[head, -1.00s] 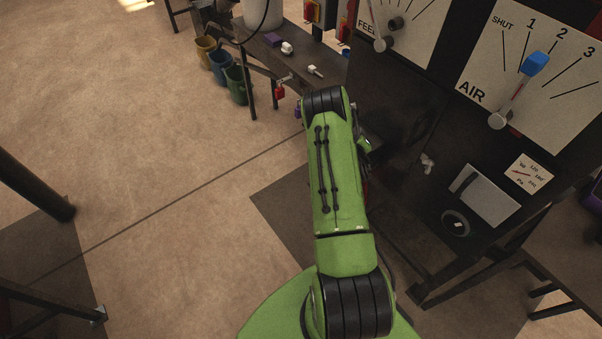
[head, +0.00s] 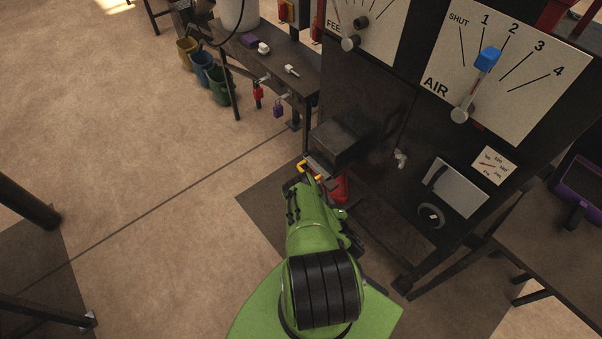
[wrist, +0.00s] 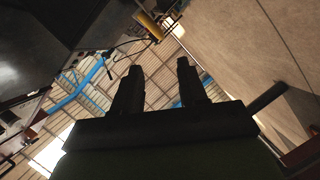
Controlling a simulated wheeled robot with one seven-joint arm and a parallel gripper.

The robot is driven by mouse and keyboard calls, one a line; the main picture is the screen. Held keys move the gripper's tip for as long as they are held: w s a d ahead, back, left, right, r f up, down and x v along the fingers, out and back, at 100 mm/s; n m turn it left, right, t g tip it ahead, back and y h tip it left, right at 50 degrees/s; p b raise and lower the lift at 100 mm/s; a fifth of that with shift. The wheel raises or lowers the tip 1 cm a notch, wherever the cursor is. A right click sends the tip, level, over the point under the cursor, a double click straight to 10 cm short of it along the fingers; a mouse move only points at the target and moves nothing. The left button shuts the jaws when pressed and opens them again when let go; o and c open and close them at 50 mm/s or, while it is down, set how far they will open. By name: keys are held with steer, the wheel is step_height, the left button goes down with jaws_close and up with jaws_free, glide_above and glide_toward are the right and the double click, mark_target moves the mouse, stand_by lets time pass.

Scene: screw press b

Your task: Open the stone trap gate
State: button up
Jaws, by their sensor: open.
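A dark box-shaped chute (head: 345,142) juts from the front of the black machine in the head view. At its lower front is a small pale plate with a yellow handle (head: 308,170), which I take to be the stone trap gate. The end of my green arm is just below and in front of it.
A red cylinder (head: 339,188) stands under the chute, close to my arm. The AIR dial (head: 505,75) and a gauge (head: 494,165) are on the machine at right. A bench (head: 290,65) with padlocks hanging from it is behind.

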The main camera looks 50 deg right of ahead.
steer(key=b+x, duration=1.6)
steer(key=b, duration=0.1)
steer(key=shift+a, duration=0.1)
jaws_close()
